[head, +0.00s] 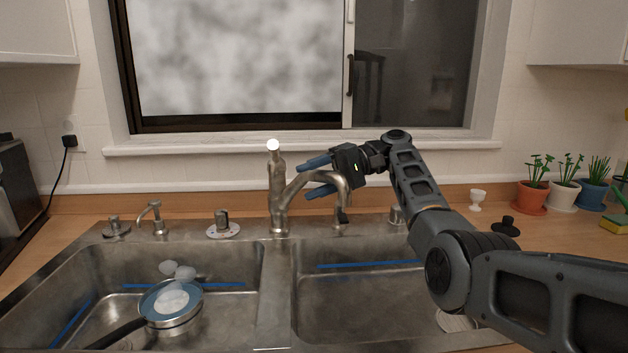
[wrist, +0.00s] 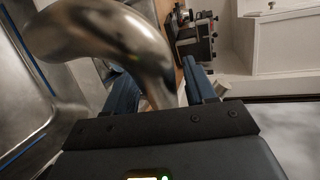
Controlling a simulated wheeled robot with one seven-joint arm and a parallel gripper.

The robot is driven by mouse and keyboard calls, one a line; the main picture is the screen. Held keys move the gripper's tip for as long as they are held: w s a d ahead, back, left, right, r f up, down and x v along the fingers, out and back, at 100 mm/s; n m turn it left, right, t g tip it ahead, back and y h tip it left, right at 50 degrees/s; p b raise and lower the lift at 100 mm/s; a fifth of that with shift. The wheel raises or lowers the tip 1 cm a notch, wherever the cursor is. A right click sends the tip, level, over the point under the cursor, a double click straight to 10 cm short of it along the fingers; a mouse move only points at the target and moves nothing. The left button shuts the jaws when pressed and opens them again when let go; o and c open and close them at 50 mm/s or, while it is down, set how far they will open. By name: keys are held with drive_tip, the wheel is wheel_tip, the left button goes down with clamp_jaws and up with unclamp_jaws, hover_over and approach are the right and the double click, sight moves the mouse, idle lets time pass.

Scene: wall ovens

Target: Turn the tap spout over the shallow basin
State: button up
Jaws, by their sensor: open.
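The metal tap (head: 277,200) stands behind the divider between the two basins. Its curved spout (head: 335,181) reaches to the right, with its end over the back of the right basin (head: 360,290). My gripper (head: 308,178) is open at the spout, its blue fingers pointing left. In the wrist view the shiny spout (wrist: 100,40) runs down between the two fingers of my gripper (wrist: 156,72); whether either finger touches it I cannot tell. The left basin (head: 225,270) holds a pan. Which basin is shallower is hard to tell.
The pan (head: 170,302) has round pale items on and above it. A small side tap (head: 153,218) and a soap fitting (head: 223,224) stand on the rim left of the tap. Potted plants (head: 532,190) and a white cup (head: 477,198) stand at right. The window sill (head: 300,146) is behind.

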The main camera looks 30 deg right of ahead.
wheel_tip(320, 180, up, 4)
drive_tip(key=shift+w+f+b, duration=0.1)
drive_tip(key=shift+b, duration=0.25)
drive_tip(key=o, duration=0.4)
drive_tip(key=s+d+r, duration=0.1)
drive_tip(key=d, duration=0.1)
drive_tip(key=s+d+r, duration=0.3)
drive_tip(key=d+r, duration=0.1)
drive_tip(key=shift+s+d, duration=0.3)
drive_tip(key=shift+s, duration=0.05)
drive_tip(key=s+d+r, duration=0.1)
drive_tip(key=s+r, duration=0.1)
drive_tip(key=s, duration=0.1)
drive_tip(key=shift+d+r, duration=0.25)
drive_tip(key=shift+d, duration=0.1)
drive_tip(key=c, duration=0.4)
drive_tip(key=shift+s+d, duration=0.15)
drive_tip(key=shift+d, duration=0.2)
drive_tip(key=shift+f, duration=0.1)
